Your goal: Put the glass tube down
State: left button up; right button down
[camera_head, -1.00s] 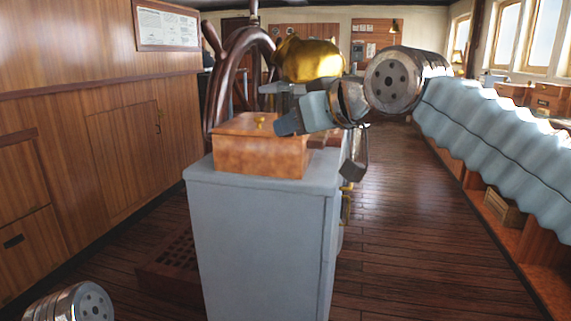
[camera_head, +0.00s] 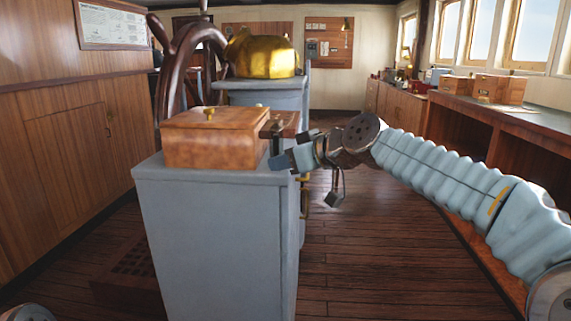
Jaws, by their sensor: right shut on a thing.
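My right gripper (camera_head: 279,160) is at the right side of the lidded wooden box (camera_head: 212,137), low near the top of the grey cabinet (camera_head: 208,188). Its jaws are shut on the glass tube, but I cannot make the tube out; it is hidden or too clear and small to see. I cannot tell whether the tube touches the cabinet top. My left gripper is not in view.
A ship's wheel (camera_head: 165,85) and a golden domed object (camera_head: 262,54) stand behind the cabinet. A brown wooden piece (camera_head: 287,123) lies just behind my gripper. A long counter with boxes (camera_head: 497,88) runs along the right. The plank floor is clear between.

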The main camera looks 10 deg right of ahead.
jog(key=c, duration=0.8)
grip_release()
